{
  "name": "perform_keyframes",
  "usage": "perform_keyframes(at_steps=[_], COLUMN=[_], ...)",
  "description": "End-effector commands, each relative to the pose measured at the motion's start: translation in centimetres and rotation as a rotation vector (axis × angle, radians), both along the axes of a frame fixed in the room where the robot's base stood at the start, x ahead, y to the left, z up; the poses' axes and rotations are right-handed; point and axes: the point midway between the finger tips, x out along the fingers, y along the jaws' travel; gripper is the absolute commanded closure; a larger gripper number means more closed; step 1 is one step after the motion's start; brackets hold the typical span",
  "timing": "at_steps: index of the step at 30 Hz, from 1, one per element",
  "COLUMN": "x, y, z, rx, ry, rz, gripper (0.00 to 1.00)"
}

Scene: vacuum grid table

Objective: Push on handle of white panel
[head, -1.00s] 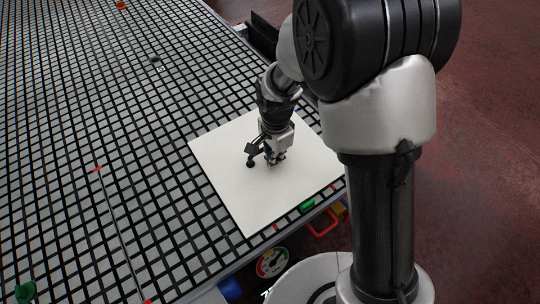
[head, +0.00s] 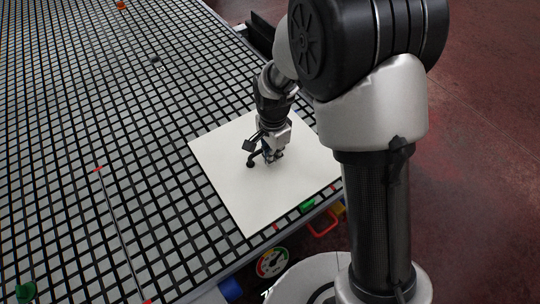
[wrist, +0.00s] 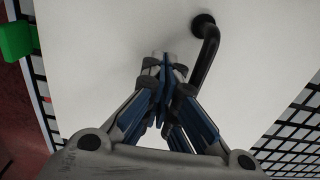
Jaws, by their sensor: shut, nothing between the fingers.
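The white panel (head: 250,205) lies flat on the grid table near its front right edge; its white surface also fills much of the wrist view (wrist: 105,50). A black curved handle (head: 251,161) stands on the panel. In the wrist view the handle (wrist: 206,52) runs from a round foot at the top down to the right side of my gripper's fingers. My gripper (head: 272,157) is shut and empty, pointing down close beside the handle. In the wrist view the fingertips (wrist: 165,62) are together, left of the handle. I cannot tell whether they touch it. The handle's near end is hidden by the fingers.
The black-and-grey grid table (head: 90,130) is largely clear left of the panel. A green block (head: 307,204) sits at the table edge by the panel. A round gauge (head: 272,262) and a red handle (head: 323,224) are at the table's front side.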

Motion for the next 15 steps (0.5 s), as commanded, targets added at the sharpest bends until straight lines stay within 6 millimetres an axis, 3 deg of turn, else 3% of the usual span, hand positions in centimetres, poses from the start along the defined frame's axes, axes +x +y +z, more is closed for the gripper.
perform_keyframes(at_steps=[15], x=[1.06], y=[0.76], z=[-0.01], rx=[-0.001], ry=[0.001], rz=[0.0], gripper=[1.0])
